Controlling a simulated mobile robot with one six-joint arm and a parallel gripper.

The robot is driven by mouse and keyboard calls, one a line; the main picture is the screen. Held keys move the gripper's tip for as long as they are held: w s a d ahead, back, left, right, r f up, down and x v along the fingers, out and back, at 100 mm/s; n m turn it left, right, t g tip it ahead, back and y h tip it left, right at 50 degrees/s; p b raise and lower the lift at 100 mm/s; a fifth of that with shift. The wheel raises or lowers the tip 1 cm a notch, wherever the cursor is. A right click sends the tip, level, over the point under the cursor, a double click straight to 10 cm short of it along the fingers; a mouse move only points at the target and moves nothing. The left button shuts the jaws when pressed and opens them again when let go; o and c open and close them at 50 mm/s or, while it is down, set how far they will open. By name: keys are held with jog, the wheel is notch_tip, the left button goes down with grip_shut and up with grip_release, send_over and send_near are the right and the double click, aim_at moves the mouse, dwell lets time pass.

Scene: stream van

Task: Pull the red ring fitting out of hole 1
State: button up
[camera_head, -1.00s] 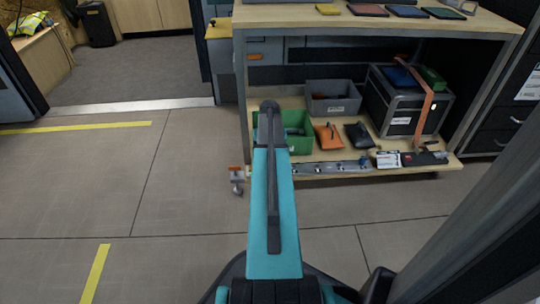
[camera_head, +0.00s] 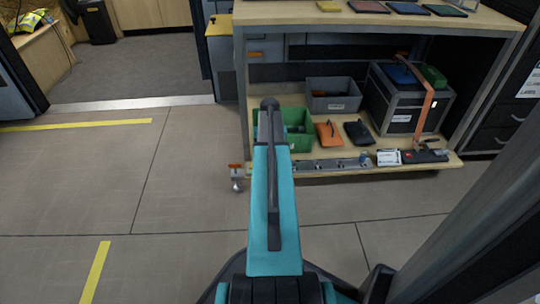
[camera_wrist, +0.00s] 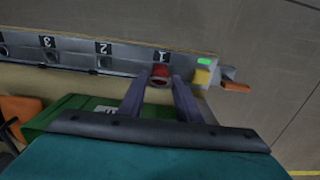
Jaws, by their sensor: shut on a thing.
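The red ring fitting (camera_wrist: 160,72) shows in the wrist view at the metal rail, by the label 1 (camera_wrist: 163,56). My gripper (camera_wrist: 161,80) has its two fingers on either side of the fitting and is shut on it. I cannot tell how deep the fitting sits in hole 1, as the fitting itself covers the hole. The rail (camera_wrist: 75,57) also carries labels 2 and 3, with open holes by them. In the head view the rail (camera_head: 325,166) lies along the lower shelf's front edge; my arm hides the gripper and fitting there.
A green bin (camera_head: 300,142) stands on the lower shelf behind the rail, with a grey bin (camera_head: 333,96) and a dark case (camera_head: 408,105) further back. In the wrist view a green light (camera_wrist: 204,62) is beside the fitting. Floor left of the shelf is clear.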

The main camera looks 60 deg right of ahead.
jog(key=shift+r+p, duration=1.4)
jog(key=shift+r, duration=0.3)
dwell(0.6)
jog(key=shift+r+p, duration=1.1)
jog(key=shift+r, duration=0.2)
jog(key=shift+s, duration=0.1)
